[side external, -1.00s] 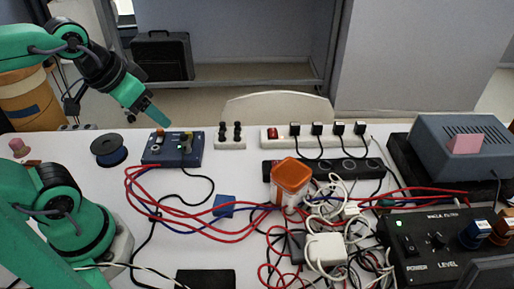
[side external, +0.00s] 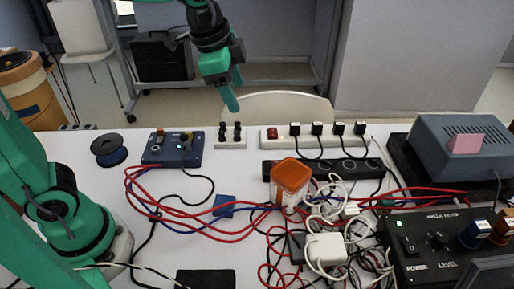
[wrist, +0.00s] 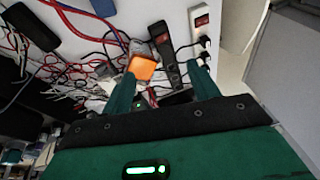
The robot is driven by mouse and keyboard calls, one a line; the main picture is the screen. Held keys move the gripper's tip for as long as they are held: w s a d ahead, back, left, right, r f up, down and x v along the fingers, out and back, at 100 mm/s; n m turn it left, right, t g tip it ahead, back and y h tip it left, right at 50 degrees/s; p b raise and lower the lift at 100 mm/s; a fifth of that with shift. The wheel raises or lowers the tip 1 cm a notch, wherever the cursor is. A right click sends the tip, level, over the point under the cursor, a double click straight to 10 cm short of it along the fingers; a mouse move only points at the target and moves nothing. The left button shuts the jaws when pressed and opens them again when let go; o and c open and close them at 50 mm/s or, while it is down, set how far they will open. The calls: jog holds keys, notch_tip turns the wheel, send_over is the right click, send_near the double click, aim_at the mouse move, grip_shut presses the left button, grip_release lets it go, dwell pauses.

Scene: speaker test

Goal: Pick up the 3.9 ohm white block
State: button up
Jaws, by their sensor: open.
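A small white block with two black terminals (side external: 229,144) stands at the back of the table in the side external view. No 3.9 ohm marking is legible, so I cannot tell whether this is the named block. A white box-shaped piece (side external: 326,249) lies among the cables at the front. My gripper (side external: 230,103) is raised above and behind the terminal block, pointing down, apart from it and empty. In the wrist view my gripper (wrist: 162,88) has its two fingers spread, with the orange-capped container (wrist: 142,66) seen beyond them.
A blue control box (side external: 173,148) and a dark spool (side external: 109,150) stand left of the terminal block. A white power strip (side external: 354,143) and a black one (side external: 335,169) lie to its right. Red, white and black cables tangle in the middle.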

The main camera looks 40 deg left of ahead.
jog(key=w+d+f+m+g, duration=0.1)
jog(key=w+d+f+m, duration=0.3)
jog(key=d, duration=0.3)
jog(key=m+g, duration=0.2)
jog(key=m, duration=1)
send_over(351, 209)
jog(key=shift+y, duration=0.3)
jog(key=f, duration=1.4)
jog(key=shift+a+f, duration=0.1)
jog(key=shift+a, duration=0.15)
jog(key=shift+d+f, duration=0.4)
jog(key=shift+d, duration=0.05)
jog(key=shift+f, duration=1.3)
jog(key=shift+f, duration=0.1)
jog(key=shift+a+f, duration=0.15)
jog(key=shift+f, duration=2.4)
